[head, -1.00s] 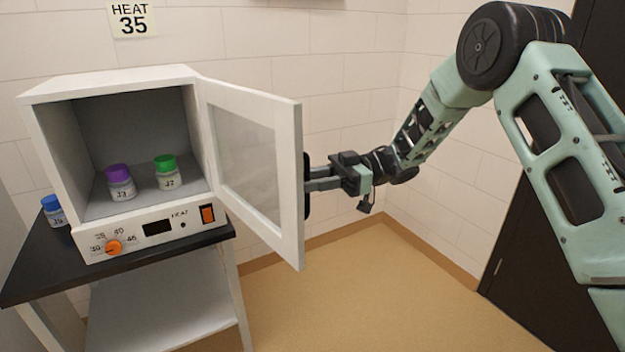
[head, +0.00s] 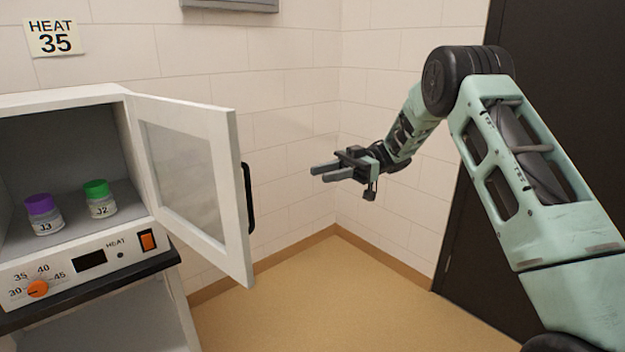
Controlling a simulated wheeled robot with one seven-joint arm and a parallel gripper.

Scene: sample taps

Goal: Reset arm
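My gripper (head: 318,172) hangs in free air to the right of the cabinet door, with its two fingers apart and nothing between them. It points left toward the black door handle (head: 248,198) and is clear of it. The white heating cabinet (head: 60,98) stands at the left with its glass-paned door (head: 185,180) swung open. Inside it, a purple-capped jar marked J3 (head: 44,220) and a green-capped jar marked J2 (head: 101,204) stand upright.
The cabinet's front has an orange dial (head: 37,289), a dark display (head: 89,261) and an orange switch (head: 147,241). A "HEAT 35" sign (head: 54,38) is on the tiled wall. A dark door (head: 560,110) is at right. The floor (head: 320,300) between is clear.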

